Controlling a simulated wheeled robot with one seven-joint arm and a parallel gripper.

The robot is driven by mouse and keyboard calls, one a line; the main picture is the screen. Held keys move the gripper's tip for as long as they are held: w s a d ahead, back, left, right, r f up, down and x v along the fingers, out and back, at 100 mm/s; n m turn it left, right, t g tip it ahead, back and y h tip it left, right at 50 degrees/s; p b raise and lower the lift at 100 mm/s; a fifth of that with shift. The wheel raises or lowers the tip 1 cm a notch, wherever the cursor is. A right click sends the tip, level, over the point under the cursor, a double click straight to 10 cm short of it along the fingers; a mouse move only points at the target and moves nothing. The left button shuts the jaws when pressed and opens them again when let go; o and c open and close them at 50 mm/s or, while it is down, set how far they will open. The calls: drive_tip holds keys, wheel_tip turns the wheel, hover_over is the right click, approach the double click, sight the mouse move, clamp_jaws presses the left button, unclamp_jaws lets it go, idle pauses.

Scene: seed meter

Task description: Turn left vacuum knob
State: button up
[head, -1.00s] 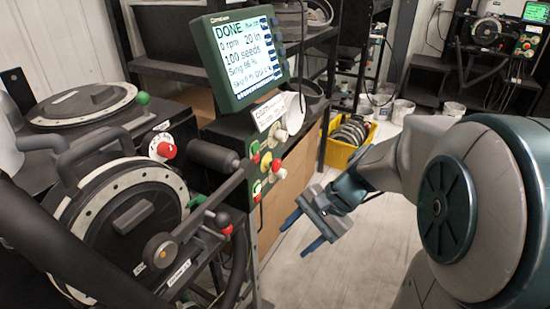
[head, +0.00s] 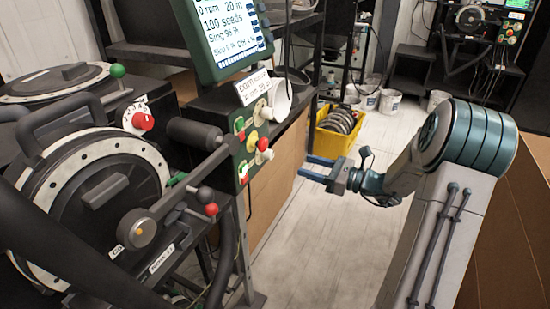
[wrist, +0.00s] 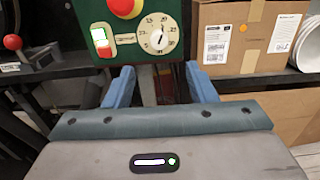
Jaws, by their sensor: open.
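A white numbered dial with a knob (wrist: 157,38) shows at the top middle of the wrist view, on a green control panel (wrist: 118,48). In the head view, a cream knob (head: 268,155) sticks out low on the same panel, and another cream knob (head: 262,110) sits higher. I cannot read which is the left vacuum knob. My gripper (head: 312,168) is open and empty, right of the panel and apart from it, its blue fingers pointing left. In the wrist view its fingers (wrist: 160,78) lie below the dial, one to each side.
A red and yellow stop button (wrist: 126,7) and a green-and-red switch (wrist: 101,42) sit beside the dial. A round black seed meter (head: 100,190) with a lever stands left. A yellow crate (head: 337,128) is on the floor behind. Open floor lies below my gripper.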

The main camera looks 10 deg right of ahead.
sight(267, 154)
drive_tip(key=x, duration=1.1)
drive_tip(key=shift+a, duration=0.15)
drive_tip(key=c, duration=1)
